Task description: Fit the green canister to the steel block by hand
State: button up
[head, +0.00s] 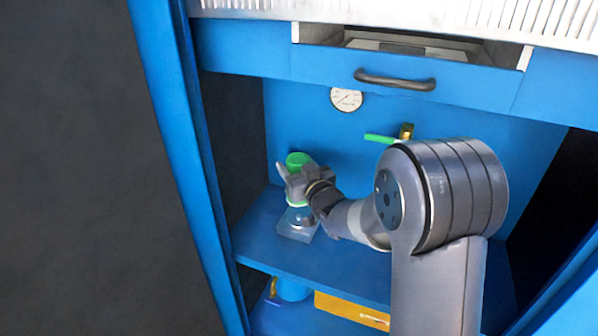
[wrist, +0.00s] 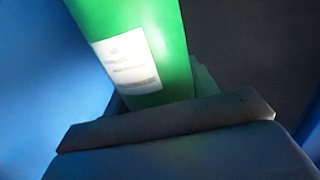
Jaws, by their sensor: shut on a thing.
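The green canister (head: 298,160) is upright in my gripper (head: 297,180) on the left part of the blue shelf. In the wrist view the green canister (wrist: 165,40) fills the upper middle, with a white label on its side, and one finger of my gripper (wrist: 170,122) crosses in front of it. My gripper is shut on the canister. The steel block (head: 297,226) sits on the shelf just below the canister.
A round gauge (head: 346,98) and a green-handled valve (head: 384,138) are on the blue back panel. An open drawer (head: 395,82) with a dark handle is above. Below the shelf (head: 340,265) are a yellow box (head: 350,308) and a blue round thing (head: 292,289).

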jog(key=shift+f+b, duration=1.95)
jog(key=shift+f, duration=0.55)
